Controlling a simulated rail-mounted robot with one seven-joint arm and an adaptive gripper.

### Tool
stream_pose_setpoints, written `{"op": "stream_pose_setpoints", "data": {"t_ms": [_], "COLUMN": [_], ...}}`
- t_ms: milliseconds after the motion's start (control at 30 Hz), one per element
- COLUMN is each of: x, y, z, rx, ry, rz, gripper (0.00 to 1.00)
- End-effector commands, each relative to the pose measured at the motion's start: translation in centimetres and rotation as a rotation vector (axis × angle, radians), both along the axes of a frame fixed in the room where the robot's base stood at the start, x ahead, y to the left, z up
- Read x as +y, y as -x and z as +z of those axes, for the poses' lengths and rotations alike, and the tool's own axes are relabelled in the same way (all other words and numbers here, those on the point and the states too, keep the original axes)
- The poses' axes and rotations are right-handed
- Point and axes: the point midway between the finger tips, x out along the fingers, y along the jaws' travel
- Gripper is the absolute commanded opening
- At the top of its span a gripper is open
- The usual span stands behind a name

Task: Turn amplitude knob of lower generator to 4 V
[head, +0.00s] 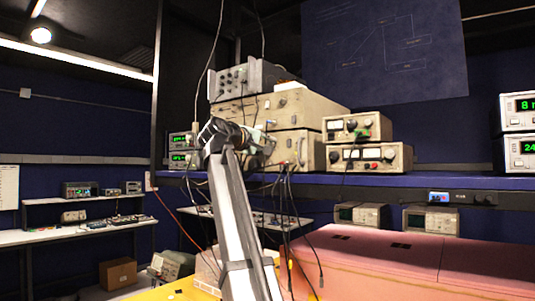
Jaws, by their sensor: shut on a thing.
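Two stacked generators with green digits stand at the left end of the blue shelf: an upper one (180,138) and a lower one (181,157). Their digits are too small to read surely, and my arm hides their right parts. A second stacked pair is cut off at the right edge, an upper unit (517,112) and a lower unit (521,149) showing "24". My gripper (262,144) is raised in front of the beige instruments, right of the left pair. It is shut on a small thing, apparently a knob. The fingertips and the amplitude knob are not clearly visible.
Large beige instruments (297,148) and two smaller metered units (371,158) fill the shelf's middle. Dark and red cables hang around my arm. A pink foam block (370,262) lies below right. The blue shelf (450,181) is bare between the metered units and the right pair.

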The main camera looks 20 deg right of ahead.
Motion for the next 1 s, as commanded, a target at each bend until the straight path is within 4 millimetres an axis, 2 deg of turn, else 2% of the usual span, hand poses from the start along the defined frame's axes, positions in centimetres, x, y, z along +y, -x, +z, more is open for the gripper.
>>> {"op": "stream_pose_setpoints", "data": {"t_ms": [1000], "x": [-0.08], "y": [0.11], "z": [-0.03], "rx": [-0.854], "ry": [-0.445], "rz": [0.000], "gripper": [0.00]}}
